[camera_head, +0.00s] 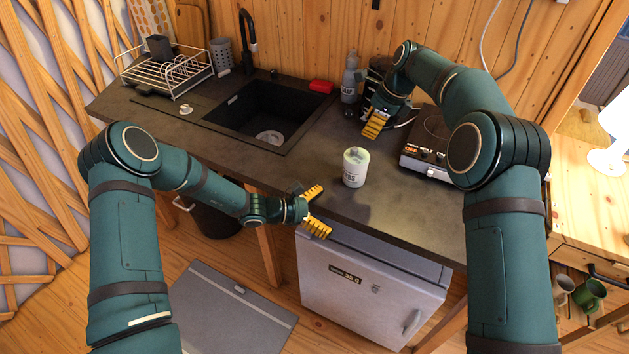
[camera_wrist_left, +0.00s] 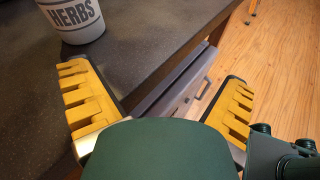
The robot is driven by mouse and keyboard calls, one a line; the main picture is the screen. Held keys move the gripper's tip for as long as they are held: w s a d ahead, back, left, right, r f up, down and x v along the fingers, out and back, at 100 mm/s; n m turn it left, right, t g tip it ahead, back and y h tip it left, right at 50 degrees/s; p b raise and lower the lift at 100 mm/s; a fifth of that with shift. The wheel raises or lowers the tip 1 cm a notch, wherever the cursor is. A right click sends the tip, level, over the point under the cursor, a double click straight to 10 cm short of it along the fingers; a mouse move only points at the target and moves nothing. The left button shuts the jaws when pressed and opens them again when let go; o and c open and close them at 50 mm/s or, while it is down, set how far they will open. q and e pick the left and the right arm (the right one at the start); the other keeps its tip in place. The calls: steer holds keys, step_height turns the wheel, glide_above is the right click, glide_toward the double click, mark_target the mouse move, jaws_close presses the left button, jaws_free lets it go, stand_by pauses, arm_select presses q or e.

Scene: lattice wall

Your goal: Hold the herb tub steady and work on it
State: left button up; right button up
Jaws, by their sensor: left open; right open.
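The herb tub (camera_head: 354,168) is a white tub with dark lettering, standing upright on the dark worktop near its front edge. In the left wrist view the tub (camera_wrist_left: 76,18) shows "HERBS" and is cut off by the top edge. My left gripper (camera_head: 317,212) is open and empty, its yellow fingers at the counter's front edge, left of and nearer than the tub. In the left wrist view its fingers (camera_wrist_left: 160,100) are spread, with the tub beyond the left finger. My right gripper (camera_head: 374,126) is behind and right of the tub, apart from it; its fingers point down-left.
A sink (camera_head: 268,112) lies left of the tub, with a dish rack (camera_head: 165,75) farther left. A soap bottle (camera_head: 350,80) and a red sponge (camera_head: 321,86) stand at the back. A hot plate (camera_head: 428,140) is at the right. The worktop around the tub is clear.

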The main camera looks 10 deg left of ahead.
mark_target(356, 164)
arm_select(q)
steer(key=w+a+r+n+t, duration=0.1)
steer(key=w, duration=0.1)
steer(key=w+a+r+n+t, duration=0.1)
steer(key=w+n+t, duration=0.1)
steer(key=w+a+r+n+t, duration=0.1)
steer(key=w+a+n+t, duration=0.1)
steer(key=shift+w+r, duration=0.15)
steer(key=shift+w, duration=0.2)
steer(key=shift+w+r, duration=0.1)
steer(key=shift+w, duration=0.1)
steer(key=x, duration=1.3)
steer(key=shift+w+d+r, duration=0.15)
steer(key=shift+w+r, duration=0.05)
steer(key=shift+r, duration=0.15)
steer(key=c, duration=1.1)
steer(key=o, duration=0.3)
steer(key=shift+c, duration=1.3)
